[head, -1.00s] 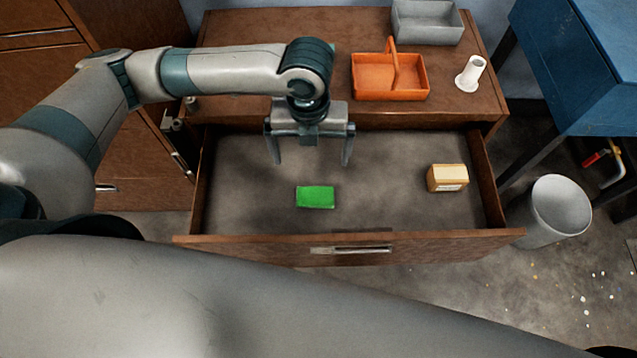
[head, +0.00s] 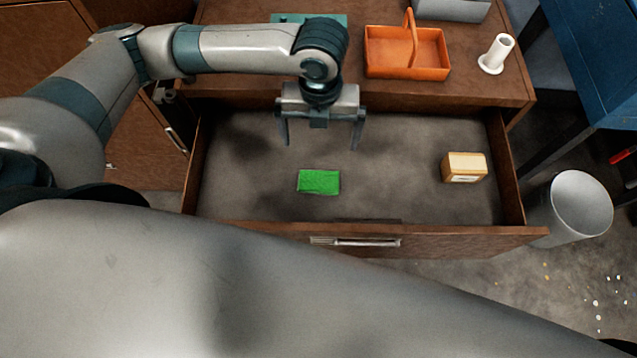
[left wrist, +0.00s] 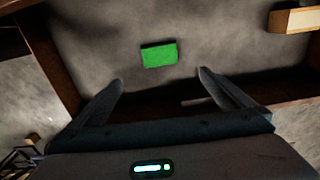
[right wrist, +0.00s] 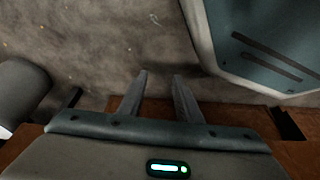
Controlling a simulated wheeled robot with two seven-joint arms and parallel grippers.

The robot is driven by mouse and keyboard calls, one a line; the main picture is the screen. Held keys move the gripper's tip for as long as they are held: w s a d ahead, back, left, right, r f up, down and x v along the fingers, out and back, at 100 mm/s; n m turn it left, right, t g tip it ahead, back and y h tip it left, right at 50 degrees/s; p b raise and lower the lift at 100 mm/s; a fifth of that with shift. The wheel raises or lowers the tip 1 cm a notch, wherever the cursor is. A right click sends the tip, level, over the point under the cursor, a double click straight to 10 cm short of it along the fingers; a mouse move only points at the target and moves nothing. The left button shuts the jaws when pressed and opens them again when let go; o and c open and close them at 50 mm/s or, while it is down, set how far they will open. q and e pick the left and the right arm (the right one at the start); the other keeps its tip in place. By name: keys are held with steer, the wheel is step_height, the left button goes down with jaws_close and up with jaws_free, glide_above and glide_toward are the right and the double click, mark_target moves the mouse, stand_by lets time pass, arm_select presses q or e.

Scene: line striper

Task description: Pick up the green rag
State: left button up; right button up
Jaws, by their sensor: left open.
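The green rag (head: 319,181) lies as a small flat rectangle on the floor of the open drawer (head: 400,205), left of its middle and near the front. It also shows in the left wrist view (left wrist: 159,55), just beyond the fingertips and roughly centred between them. My left gripper (head: 322,146) is open and empty over the drawer, fingers pointing down, apart from the rag. My right gripper (right wrist: 160,74) shows only in its wrist view, fingers a little apart with nothing between them, the ground and a wooden surface below.
A tan box (head: 463,167) lies at the drawer's right side. On the cabinet top stand an orange caddy (head: 407,55), a white flanged tube (head: 496,54) and a grey bin (head: 452,9). A light bucket (head: 570,208) stands right of the drawer. The drawer front (head: 440,242) rises nearest me.

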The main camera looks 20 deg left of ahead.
arm_select(q)
steer(key=shift+f+b, duration=0.9)
steer(key=shift+f, duration=0.5)
arm_select(e)
steer(key=shift+s+d+r+g, duration=0.4)
steer(key=shift+d+r+g, duration=0.2)
arm_select(q)
glide_above(318, 180)
step_height(318, 180, down, 12)
steer(key=shift+w+d+b, duration=0.1)
steer(key=shift+d+b, duration=0.05)
steer(key=shift+b, duration=0.2)
steer(key=shift+f, duration=0.15)
arm_select(e)
steer(key=shift+w+a+r, duration=0.1)
steer(key=shift+w+r, duration=0.2)
steer(key=shift+r, duration=0.6)
steer(key=shift+s, duration=0.1)
arm_select(q)
step_height(318, 180, down, 4)
steer(key=shift+f, duration=0.6)
arm_select(e)
steer(key=shift+r, duration=0.15)
